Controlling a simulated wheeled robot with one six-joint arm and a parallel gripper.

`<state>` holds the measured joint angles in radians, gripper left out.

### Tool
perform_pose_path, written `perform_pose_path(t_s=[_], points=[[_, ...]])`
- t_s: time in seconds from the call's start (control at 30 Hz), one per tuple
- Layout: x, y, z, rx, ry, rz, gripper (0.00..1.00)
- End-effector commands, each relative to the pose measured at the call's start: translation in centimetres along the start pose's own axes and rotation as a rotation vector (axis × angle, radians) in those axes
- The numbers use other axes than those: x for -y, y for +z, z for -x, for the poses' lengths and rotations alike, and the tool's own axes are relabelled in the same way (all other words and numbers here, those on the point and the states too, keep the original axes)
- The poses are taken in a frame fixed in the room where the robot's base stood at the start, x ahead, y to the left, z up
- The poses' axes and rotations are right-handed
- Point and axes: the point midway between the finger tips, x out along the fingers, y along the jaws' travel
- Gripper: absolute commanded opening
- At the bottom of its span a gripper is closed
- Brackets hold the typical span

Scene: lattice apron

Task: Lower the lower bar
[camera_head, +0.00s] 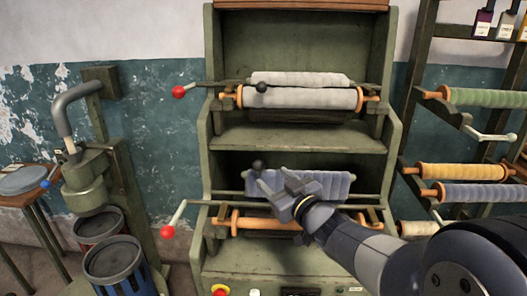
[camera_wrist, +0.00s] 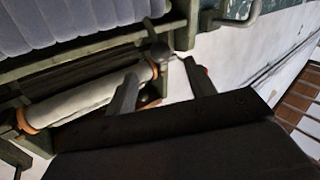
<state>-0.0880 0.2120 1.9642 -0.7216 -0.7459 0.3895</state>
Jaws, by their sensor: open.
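The lower bar, a lavender padded bar (camera_head: 337,185), lies across the lower bay of the green cabinet. It shows at top left in the wrist view (camera_wrist: 75,22). It sits above the lower roller, whose orange end (camera_head: 228,222) shows; a gap separates them. A dark ball knob (camera_head: 257,165) stands at the bar; in the wrist view the knob (camera_wrist: 160,51) is just beyond my fingertips. My gripper (camera_head: 276,180) is open in front of the bar and hides part of it and the roller. In the wrist view my gripper (camera_wrist: 160,72) has nothing between its fingers.
The upper bay holds a white roller (camera_head: 310,98) with a pale padded bar (camera_head: 300,79) close above it. Red-ended cranks (camera_head: 178,92) (camera_head: 167,232) stick out at left. A rack with green and yellow rolls (camera_head: 475,171) stands right. A pump and buckets (camera_head: 112,260) stand left.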

Motion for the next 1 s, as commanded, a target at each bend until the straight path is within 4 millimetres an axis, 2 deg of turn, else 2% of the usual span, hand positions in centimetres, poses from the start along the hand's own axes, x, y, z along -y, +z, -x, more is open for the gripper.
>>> perform_pose_path(t_s=[0.17, 0.4, 0.6, 0.8, 1.0], points=[[0.1, 0.1, -2.2, 0.000, -0.002, 0.000, 0.52], [0.0, 0.1, -6.6, 0.001, 0.000, 0.000, 0.52], [0.0, 0.1, -9.2, 0.001, 0.002, -0.001, 0.52], [0.0, 0.1, -10.3, 0.002, 0.003, 0.000, 0.52], [0.0, 0.1, -10.4, 0.001, 0.003, 0.000, 0.52]])
